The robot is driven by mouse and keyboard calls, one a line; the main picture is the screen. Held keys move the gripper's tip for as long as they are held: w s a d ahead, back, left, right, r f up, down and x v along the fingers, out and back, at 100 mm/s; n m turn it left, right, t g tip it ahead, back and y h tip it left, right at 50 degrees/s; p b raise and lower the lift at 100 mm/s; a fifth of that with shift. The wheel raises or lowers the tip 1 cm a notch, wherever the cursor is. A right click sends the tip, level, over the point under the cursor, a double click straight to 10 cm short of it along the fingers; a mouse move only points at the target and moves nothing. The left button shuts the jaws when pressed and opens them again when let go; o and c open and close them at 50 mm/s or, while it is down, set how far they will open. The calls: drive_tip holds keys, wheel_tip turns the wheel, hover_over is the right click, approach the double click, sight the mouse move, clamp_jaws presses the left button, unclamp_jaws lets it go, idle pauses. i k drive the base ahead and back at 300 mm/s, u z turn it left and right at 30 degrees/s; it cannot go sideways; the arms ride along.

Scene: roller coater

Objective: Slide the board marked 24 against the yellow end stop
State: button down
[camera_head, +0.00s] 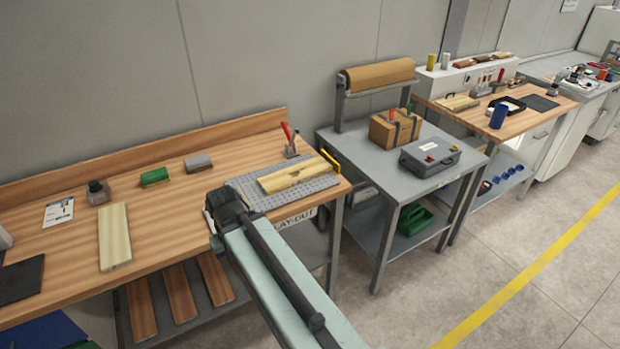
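A pale wooden board (292,175) lies on a grey perforated plate (240,189) at the right end of the long wooden bench. A yellow upright piece (330,161), which looks like the end stop, stands at the plate's right edge, close to the board's right end. A second pale board (114,238) lies on the bench at left. No number is legible on either board. My arm reaches in from the lower right, and its dark joint is in front of the plate's left front edge. My gripper's fingers are not visible.
Red-handled tool (288,137), green block (154,177), grey block (198,163), dark bottle (97,192) and paper sheet (59,212) are on the bench. A grey table (360,146) with a cardboard box (395,128) and a grey case (430,157) stands to the right.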

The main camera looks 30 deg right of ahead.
sight(277, 181)
drive_tip(key=u, duration=2.6)
drive_tip(key=k, duration=1.75)
drive_tip(key=z, duration=1.4)
drive_tip(key=i, duration=1)
